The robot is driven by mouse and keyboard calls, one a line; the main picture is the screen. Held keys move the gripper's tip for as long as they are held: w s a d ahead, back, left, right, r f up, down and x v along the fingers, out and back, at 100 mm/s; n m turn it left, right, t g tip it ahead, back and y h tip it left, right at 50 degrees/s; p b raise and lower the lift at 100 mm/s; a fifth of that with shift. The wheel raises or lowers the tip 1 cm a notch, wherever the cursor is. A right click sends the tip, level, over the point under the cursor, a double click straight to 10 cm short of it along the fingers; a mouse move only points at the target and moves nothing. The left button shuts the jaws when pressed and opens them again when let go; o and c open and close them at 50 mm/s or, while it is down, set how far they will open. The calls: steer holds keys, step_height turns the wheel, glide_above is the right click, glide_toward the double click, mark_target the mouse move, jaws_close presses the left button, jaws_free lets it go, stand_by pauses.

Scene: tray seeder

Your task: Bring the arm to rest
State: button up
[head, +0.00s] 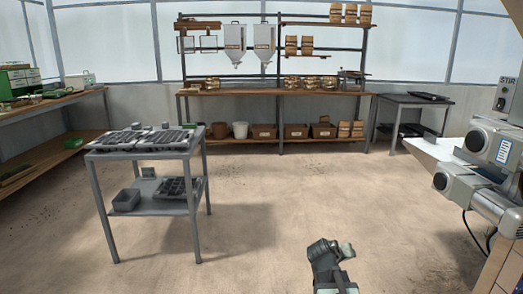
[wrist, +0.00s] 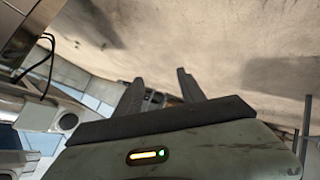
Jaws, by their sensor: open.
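My gripper (head: 340,249) shows at the bottom of the head view, right of centre, out over the bare floor. In the wrist view my gripper (wrist: 160,88) has its two dark fingers apart, with nothing held between them. No object touches the fingers. Most of my arm is below the head view's lower edge.
A grey trolley (head: 150,155) with seed trays stands at left. A machine marked STIR (head: 508,95) and a white-topped bench (head: 430,150) are at right. A long wooden workbench (head: 230,91) lines the back wall. The middle floor (head: 300,190) is clear.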

steer(key=s+a+f+g+y, duration=0.4)
steer(key=s+a, duration=0.3)
steer(key=a, duration=0.2)
steer(key=s+a+f+g+y, duration=0.3)
steer(key=s+a+f, duration=0.1)
steer(key=s+a, duration=0.35)
step_height(320, 180, up, 38)
steer(key=p, duration=3.8)
steer(key=shift+s+a+r+n, duration=0.2)
steer(key=shift+s+a+n, duration=0.1)
steer(key=shift+a+n, duration=0.1)
steer(key=shift+c, duration=1.2)
